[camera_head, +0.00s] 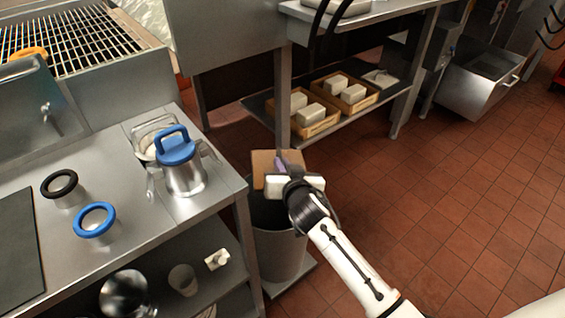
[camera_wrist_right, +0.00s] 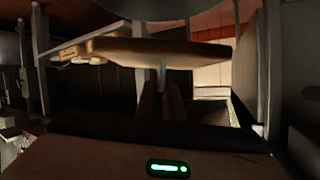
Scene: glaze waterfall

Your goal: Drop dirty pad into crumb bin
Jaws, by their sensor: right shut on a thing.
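The dirty pad (camera_head: 263,164) is a flat tan-brown square in the head view. My right gripper (camera_head: 281,165) is shut on it and holds it above the mouth of the crumb bin (camera_head: 277,255), a tall grey bin on the floor beside the steel counter. In the right wrist view the pad (camera_wrist_right: 150,52) spans the upper middle, edge on, gripped by the dim fingers (camera_wrist_right: 162,90). The bin's opening is partly hidden under the pad and gripper. My left gripper is not in view.
The steel counter (camera_head: 130,225) at the left carries a blue-handled pot (camera_head: 183,165) and two ring-handled tools. A lower shelf with wooden crates (camera_head: 312,120) of white blocks stands behind the bin. The tiled floor (camera_head: 460,190) at the right is clear.

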